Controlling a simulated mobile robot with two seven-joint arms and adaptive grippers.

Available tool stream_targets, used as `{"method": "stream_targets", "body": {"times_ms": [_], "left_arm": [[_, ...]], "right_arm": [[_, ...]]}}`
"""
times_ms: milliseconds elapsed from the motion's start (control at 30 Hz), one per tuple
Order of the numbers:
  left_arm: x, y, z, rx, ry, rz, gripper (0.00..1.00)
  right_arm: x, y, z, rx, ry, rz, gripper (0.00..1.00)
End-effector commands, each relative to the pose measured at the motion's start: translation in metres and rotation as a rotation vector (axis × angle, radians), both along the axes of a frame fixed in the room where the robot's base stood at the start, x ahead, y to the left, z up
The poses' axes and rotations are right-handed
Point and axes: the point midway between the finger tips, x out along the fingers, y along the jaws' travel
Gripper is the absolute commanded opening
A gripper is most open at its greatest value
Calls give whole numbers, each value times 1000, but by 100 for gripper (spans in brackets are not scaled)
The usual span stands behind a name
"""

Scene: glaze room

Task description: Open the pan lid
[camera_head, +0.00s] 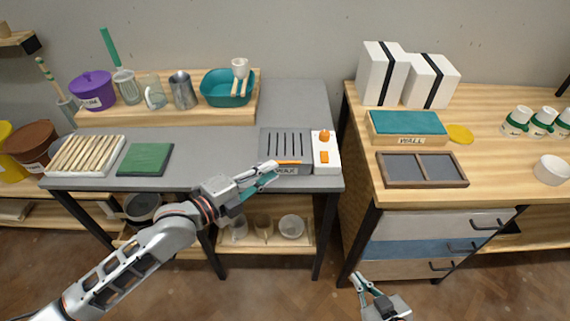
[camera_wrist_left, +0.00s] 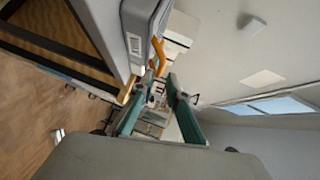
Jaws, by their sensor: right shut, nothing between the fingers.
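The wax pan (camera_head: 292,170) is a grey box with a WAX label at the front right of the grey bench. Its dark slotted lid (camera_head: 287,142) looks shut. An orange handle (camera_head: 289,162) sticks out along the lid's front edge; it also shows in the left wrist view (camera_wrist_left: 157,52). My left gripper (camera_head: 275,170) is at the handle, and in the left wrist view its teal fingers (camera_wrist_left: 161,78) are apart. The handle's end appears at or just beyond the fingertips; contact is unclear. My right gripper (camera_head: 356,279) is shut and empty, low over the floor.
A white control box (camera_head: 326,153) with orange knobs stands right of the pan. A green block (camera_head: 145,159) and a tray of wooden sticks (camera_head: 87,156) lie left. A teal basin (camera_head: 227,88) stands behind. A gap separates the wooden cabinet (camera_head: 437,230).

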Motion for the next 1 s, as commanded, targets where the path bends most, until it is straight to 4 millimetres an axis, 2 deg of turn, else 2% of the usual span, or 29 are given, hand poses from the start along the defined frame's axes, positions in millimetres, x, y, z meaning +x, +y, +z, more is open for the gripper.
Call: {"method": "stream_targets", "body": {"times_ms": [200, 400, 767, 833, 1000], "left_arm": [[24, -26, -4, -4, 1, 0, 15], [40, -41, -8, -3, 2, 1, 15], [44, -45, -9, -1, 1, 0, 15], [44, -45, -9, -1, 1, 0, 2], [44, -45, -9, -1, 1, 0, 0]], "right_arm": [[1, -2, -1, -3, 0, -2, 0], [-1, -3, -5, -5, 7, -1, 0], [-2, -3, -7, -6, 10, -2, 0], [-2, -3, -6, -7, 10, -3, 0], [-1, -3, -5, -6, 7, -2, 0]]}}
